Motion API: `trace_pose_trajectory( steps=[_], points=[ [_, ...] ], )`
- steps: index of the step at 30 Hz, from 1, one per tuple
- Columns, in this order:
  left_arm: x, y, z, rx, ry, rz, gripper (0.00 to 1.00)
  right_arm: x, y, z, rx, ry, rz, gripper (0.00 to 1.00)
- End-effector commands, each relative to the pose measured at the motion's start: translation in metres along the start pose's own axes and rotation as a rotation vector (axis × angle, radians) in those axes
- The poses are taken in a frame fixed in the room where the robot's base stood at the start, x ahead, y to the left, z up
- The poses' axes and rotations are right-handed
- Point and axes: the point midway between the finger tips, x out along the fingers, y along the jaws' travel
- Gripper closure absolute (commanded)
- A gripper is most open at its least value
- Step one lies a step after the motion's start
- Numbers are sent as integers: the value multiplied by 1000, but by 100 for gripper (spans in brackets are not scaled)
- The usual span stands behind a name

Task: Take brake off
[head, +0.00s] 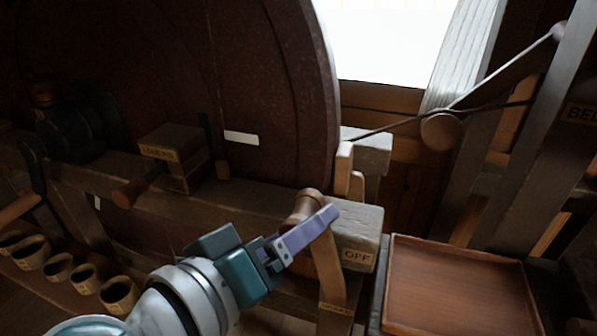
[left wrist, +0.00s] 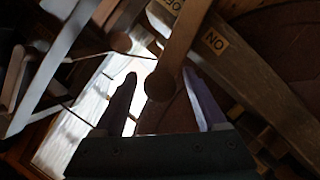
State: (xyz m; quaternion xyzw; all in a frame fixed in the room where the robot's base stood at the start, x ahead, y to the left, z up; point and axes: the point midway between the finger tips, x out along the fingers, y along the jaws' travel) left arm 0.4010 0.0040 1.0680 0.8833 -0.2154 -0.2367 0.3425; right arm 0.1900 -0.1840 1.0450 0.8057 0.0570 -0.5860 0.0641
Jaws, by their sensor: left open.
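The brake lever (head: 328,262) is a wooden bar with a round knob at its top end, standing in front of a beam. An OFF label (head: 357,258) is on the beam to its right. In the left wrist view the lever (left wrist: 182,45) runs between part of the OFF label (left wrist: 172,4) and an ON label (left wrist: 213,41). My left gripper (head: 325,222) is open at the lever's upper part. In the left wrist view the knob end (left wrist: 160,85) shows between its two purple fingers, with gaps on both sides. My right gripper is not in view.
A large dark wheel (head: 265,90) stands behind the beam. A block with a wooden handle (head: 172,150) sits on the beam to the left. Several small cups (head: 85,278) stand at lower left. An empty wooden tray (head: 460,285) lies to the right. A rope and roller (head: 441,130) are beyond.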

Motion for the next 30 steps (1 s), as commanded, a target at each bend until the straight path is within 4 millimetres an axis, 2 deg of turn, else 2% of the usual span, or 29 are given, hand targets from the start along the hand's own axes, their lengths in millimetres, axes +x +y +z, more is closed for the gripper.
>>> trace_pose_trajectory(
  steps=[5,24,25,30],
  points=[
    [0,0,0,0,0,0,26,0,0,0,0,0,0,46],
    [0,0,0,0,0,0,97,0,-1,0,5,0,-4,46],
    [0,0,0,0,0,0,100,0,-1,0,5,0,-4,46],
    [0,0,0,0,0,0,100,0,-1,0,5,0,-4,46]
  ],
)
